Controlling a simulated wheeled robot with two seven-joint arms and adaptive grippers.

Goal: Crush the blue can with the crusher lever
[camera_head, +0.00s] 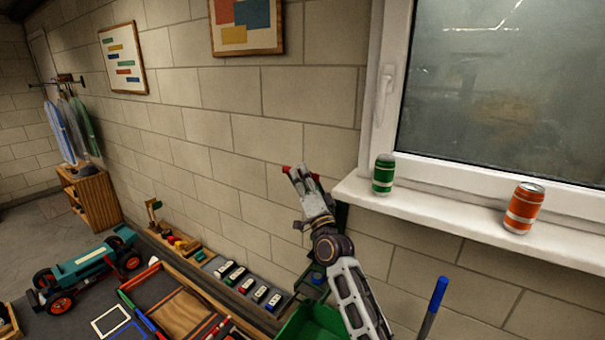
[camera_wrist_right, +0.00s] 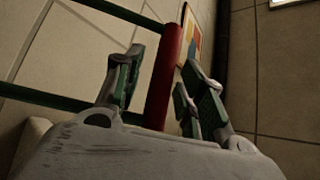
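My right gripper (camera_head: 300,172) is raised in front of the brick wall, left of the window. A red lever handle (camera_head: 286,169) shows at its fingertips. In the right wrist view, the red handle (camera_wrist_right: 166,75) stands between the two fingers of my right gripper (camera_wrist_right: 160,85). A gap shows beside the left finger, so the gripper looks open around the handle. Green bars (camera_wrist_right: 60,101) join the handle. Below, a dark crusher body (camera_head: 312,284) on the wall holds a small blue thing (camera_head: 317,279), perhaps the blue can; my arm partly hides this area. My left gripper is not in view.
A green can (camera_head: 383,175) and an orange can (camera_head: 523,208) stand on the white windowsill (camera_head: 440,213). A green bin (camera_head: 312,325) is below the crusher. A blue-topped pole (camera_head: 437,295) stands right of my arm. A teal toy car (camera_head: 85,268) is at lower left.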

